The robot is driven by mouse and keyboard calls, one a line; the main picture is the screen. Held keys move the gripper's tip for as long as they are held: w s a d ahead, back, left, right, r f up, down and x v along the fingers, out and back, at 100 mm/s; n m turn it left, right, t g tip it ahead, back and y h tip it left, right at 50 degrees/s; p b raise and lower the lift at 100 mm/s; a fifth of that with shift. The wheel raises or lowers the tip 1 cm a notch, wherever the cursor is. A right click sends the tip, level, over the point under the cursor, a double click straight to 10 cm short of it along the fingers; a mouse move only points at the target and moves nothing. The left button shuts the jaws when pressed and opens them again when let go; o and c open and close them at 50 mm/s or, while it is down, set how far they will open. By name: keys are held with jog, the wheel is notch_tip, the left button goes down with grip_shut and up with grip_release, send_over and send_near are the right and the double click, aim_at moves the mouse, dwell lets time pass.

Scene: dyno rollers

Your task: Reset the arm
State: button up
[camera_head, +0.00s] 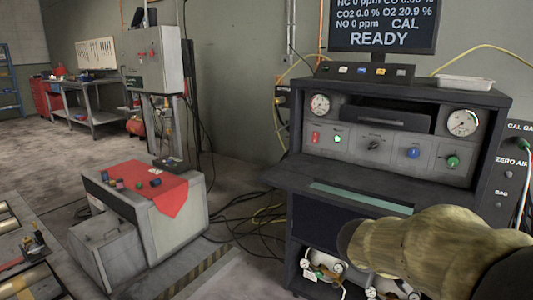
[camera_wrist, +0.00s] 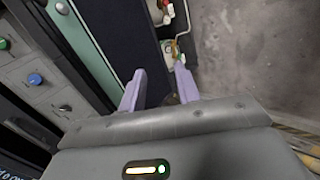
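My arm's olive-gold link (camera_head: 430,245) reaches in at the lower right of the head view, in front of the analyzer cabinet (camera_head: 300,172). My gripper is not visible in the head view. In the wrist view, the two pale purple fingers of my gripper (camera_wrist: 160,80) stand apart with nothing held between them. The fingers point past the edge of the cabinet's dark front panel (camera_wrist: 120,30), towards its lower part and the floor. How far the fingertips are from the cabinet is hard to tell.
The cabinet carries gauges, a blue knob (camera_head: 413,153), a green knob (camera_head: 453,161) and a protruding shelf. A monitor (camera_head: 385,25) reading READY stands on top. Gas bottles (camera_head: 322,265) sit below. A red cloth (camera_head: 150,185) covers a grey box. Open floor (camera_wrist: 255,50) lies right in the wrist view.

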jog(key=s+a+f+m+g+y+p, duration=0.1)
jog(key=s+a+f+m+g+y, duration=0.1)
jog(key=s+a+f+m, duration=0.3)
jog(key=s+a+f+m+g+y+p, duration=0.1)
jog(key=s+a+f+m+g+y, duration=0.15)
jog(key=s+f+m, duration=0.45)
notch_tip(320, 180, up, 39)
jog(key=s+n+p, duration=0.1)
jog(key=n+p, duration=0.1)
jog(key=p, duration=3.5)
jog(key=shift+a+p, duration=0.25)
jog(key=shift+p, duration=0.15)
jog(key=shift+y, duration=0.25)
jog(key=shift+w+a, duration=0.1)
